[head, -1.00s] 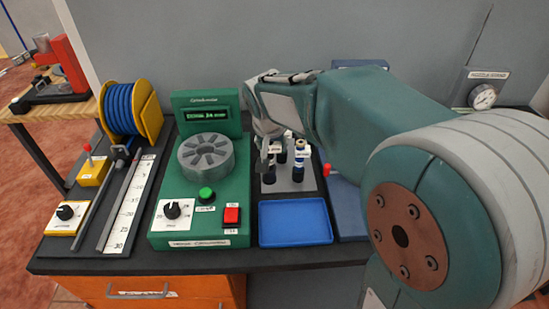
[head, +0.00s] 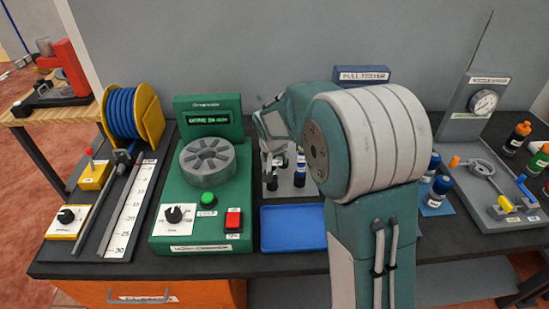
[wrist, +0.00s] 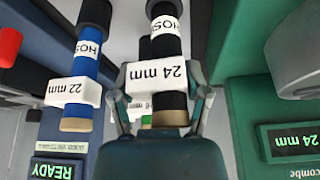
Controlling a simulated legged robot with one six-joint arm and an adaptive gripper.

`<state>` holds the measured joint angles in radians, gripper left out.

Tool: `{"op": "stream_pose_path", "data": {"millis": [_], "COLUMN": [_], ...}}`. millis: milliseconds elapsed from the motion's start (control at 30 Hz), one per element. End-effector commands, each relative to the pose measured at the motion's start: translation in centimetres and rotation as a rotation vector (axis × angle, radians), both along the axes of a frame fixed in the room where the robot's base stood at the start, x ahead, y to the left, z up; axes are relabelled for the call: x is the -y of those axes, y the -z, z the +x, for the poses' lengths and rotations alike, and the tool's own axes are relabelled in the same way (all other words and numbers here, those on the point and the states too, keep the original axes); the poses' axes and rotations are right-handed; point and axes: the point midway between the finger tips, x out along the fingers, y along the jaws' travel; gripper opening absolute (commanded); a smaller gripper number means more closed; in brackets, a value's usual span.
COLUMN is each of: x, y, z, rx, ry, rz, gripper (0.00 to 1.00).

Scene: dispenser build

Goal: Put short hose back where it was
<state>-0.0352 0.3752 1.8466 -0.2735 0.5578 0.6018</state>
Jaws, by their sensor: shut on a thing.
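My gripper (wrist: 162,105) is shut on a black hose (wrist: 166,45) with a brass-coloured end, a white 24 mm tag and a partly visible HOS label. The hose also shows in the head view, small and partly covered by my gripper (head: 267,160). It is at the left side of a grey rack plate (head: 284,190); I cannot tell whether its foot is seated there. A blue hose (wrist: 88,65) tagged 22 mm stands to its left in the wrist view. Another tag behind the held hose is mostly hidden.
An empty blue tray (head: 290,228) lies in front of the rack. The green crimping machine (head: 207,215) is close on the left; its display (wrist: 290,138) reads 24 mm. A blue pull tester (head: 362,75) stands behind my arm. A gauge station (head: 480,110) is at the right.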

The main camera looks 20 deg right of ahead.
Motion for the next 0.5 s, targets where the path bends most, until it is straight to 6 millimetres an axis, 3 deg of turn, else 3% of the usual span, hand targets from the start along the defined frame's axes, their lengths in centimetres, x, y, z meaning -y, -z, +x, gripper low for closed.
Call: {"op": "stream_pose_path", "data": {"millis": [233,267,300,333,500], "x": [-0.01,-0.01,-0.01,-0.01,-0.01], "y": [0.08,0.10,0.10,0.10,0.09], "z": [0.03,-0.01,-0.01,-0.01,0.00], "rx": [0.001,0.000,0.000,0.000,0.000], "ry": [0.000,0.000,0.000,0.000,0.000], "rz": [0.000,0.000,0.000,0.000,0.000], "gripper": [0.00,0.75,0.93,0.96,0.96]}}
